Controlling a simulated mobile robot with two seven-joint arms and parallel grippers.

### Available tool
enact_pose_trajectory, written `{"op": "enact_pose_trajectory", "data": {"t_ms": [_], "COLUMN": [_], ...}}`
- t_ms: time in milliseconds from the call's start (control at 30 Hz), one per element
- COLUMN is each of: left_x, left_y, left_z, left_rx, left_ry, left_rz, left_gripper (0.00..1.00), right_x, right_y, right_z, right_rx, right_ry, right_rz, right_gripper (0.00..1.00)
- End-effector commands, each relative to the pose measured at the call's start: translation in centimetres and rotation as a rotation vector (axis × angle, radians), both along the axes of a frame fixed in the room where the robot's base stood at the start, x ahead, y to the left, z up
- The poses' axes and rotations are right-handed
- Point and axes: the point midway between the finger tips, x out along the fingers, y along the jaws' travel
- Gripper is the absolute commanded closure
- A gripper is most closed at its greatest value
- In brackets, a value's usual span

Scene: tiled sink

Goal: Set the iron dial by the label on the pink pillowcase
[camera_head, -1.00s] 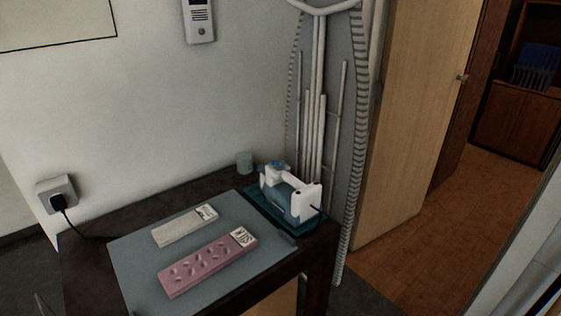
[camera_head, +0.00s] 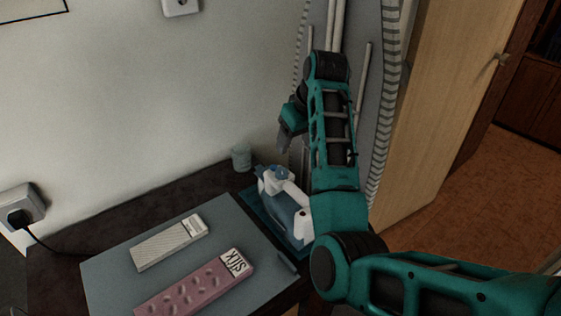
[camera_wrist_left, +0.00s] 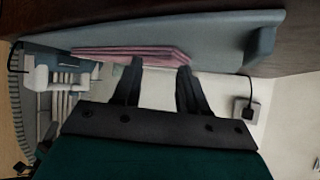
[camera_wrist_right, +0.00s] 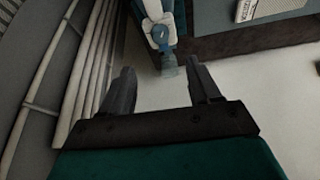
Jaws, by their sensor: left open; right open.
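The pink pillowcase (camera_head: 182,296) lies folded on the grey-blue mat; its white label (camera_head: 236,263) reads "SILK". It also shows in the left wrist view (camera_wrist_left: 105,54). The white and blue iron (camera_head: 292,197) stands on a teal rest at the table's right end, partly hidden by my right arm. Its blue dial (camera_wrist_right: 160,37) is on top and shows in the right wrist view; its setting is too small to read. My right gripper (camera_head: 284,138) is open and empty above the iron. My left gripper (camera_wrist_left: 160,66) is open and empty, near the pillowcase in its wrist view.
A striped light grey folded cloth (camera_head: 160,248) with a label lies behind the pillowcase on the mat (camera_head: 110,280). A small glass (camera_head: 241,157) stands behind the iron. An ironing board (camera_head: 375,60) leans beside the table. A plug and cord (camera_head: 22,216) are at the left wall.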

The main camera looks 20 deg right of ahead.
Motion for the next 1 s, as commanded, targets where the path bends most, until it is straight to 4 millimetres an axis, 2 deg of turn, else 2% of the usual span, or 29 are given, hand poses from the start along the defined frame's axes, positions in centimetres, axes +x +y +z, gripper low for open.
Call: {"op": "enact_pose_trajectory", "data": {"t_ms": [167, 400, 600, 800, 1000], "left_x": [-0.3, -0.5, -0.5, -0.5, -0.4], "left_y": [0.0, 0.0, 0.0, 0.0, 0.0], "left_z": [-0.2, -0.3, -0.3, -0.2, -0.2], "left_rx": [0.0, 0.001, 0.001, 0.0, 0.0], "left_ry": [0.007, 0.012, 0.012, 0.011, 0.01], "left_rz": [0.0, 0.0, 0.0, -0.001, -0.001], "left_gripper": [0.57, 0.57, 0.57, 0.57, 0.57], "right_x": [0.7, 2.5, 3.8, 4.5, 4.6], "right_y": [0.4, 0.9, 1.2, 1.3, 1.4], "right_z": [-1.9, -6.6, -9.7, -11.3, -11.7], "right_rx": [0.003, 0.002, 0.001, 0.001, 0.002], "right_ry": [0.008, 0.008, 0.004, 0.003, 0.001], "right_rz": [0.004, 0.004, 0.002, 0.001, 0.001], "right_gripper": [0.38, 0.38, 0.38, 0.38, 0.38]}}
